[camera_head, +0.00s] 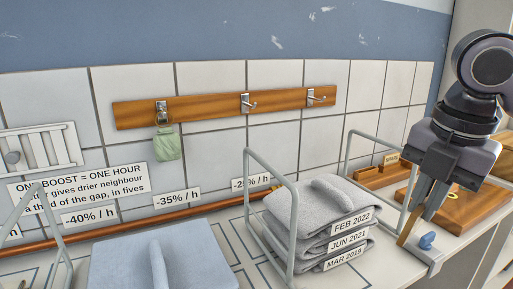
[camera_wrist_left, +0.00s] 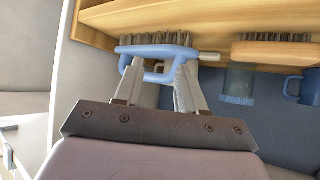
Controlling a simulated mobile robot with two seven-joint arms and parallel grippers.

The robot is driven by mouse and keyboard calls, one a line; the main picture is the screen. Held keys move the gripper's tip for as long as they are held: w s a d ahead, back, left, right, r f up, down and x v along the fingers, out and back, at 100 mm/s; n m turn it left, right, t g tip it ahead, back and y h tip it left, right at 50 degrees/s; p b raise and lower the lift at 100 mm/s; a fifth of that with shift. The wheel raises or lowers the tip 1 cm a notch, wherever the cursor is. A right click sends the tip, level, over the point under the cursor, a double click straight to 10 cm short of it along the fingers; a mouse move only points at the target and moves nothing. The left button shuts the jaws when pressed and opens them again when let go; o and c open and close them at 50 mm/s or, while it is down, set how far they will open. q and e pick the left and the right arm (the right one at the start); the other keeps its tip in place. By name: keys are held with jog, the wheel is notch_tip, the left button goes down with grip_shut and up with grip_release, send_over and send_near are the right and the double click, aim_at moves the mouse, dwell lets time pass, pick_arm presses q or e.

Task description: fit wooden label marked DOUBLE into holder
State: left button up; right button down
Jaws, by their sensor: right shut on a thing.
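My right gripper (camera_head: 413,222) shows at the right of the head view, pointing down, shut on a thin wooden piece that I take for the label. The label (camera_head: 405,231) is seen nearly edge-on and its lettering cannot be read. It is held beside a grey bracket with a blue knob (camera_head: 427,241) near the counter's front edge; I cannot tell whether they touch or whether the bracket is the holder. My left gripper (camera_wrist_left: 160,72) shows only in the left wrist view, its fingers apart near a blue loop-shaped handle (camera_wrist_left: 128,57).
A stack of grey folded cloths (camera_head: 322,222) with date tags stands between wire hoops (camera_head: 293,235). Wooden blocks (camera_head: 378,176) and a wooden board (camera_head: 470,208) lie behind my right gripper. A blue cloth (camera_head: 125,262) lies at the front left. A hook rail (camera_head: 215,108) runs along the wall.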

jog(key=n, duration=0.2)
jog(key=f+n, duration=0.1)
jog(key=n, duration=0.1)
jog(key=n+y, duration=0.1)
jog(key=n, duration=0.1)
jog(key=shift+w+a+f+p, duration=0.25)
jog(key=shift+a+f+p, duration=0.05)
jog(key=shift+a+p, duration=0.1)
jog(key=a+f+m+g+h+p, duration=0.1)
jog(key=f+m, duration=0.4)
jog(key=m, duration=1)
jog(key=a+f+m+g+h+p, duration=0.1)
jog(key=f+m, duration=0.5)
jog(key=m, duration=1)
jog(key=shift+s+a+f+g+h+p, duration=0.15)
jog(key=shift+s+a+g+h+p, duration=0.15)
jog(key=shift+a+g+p, duration=0.5)
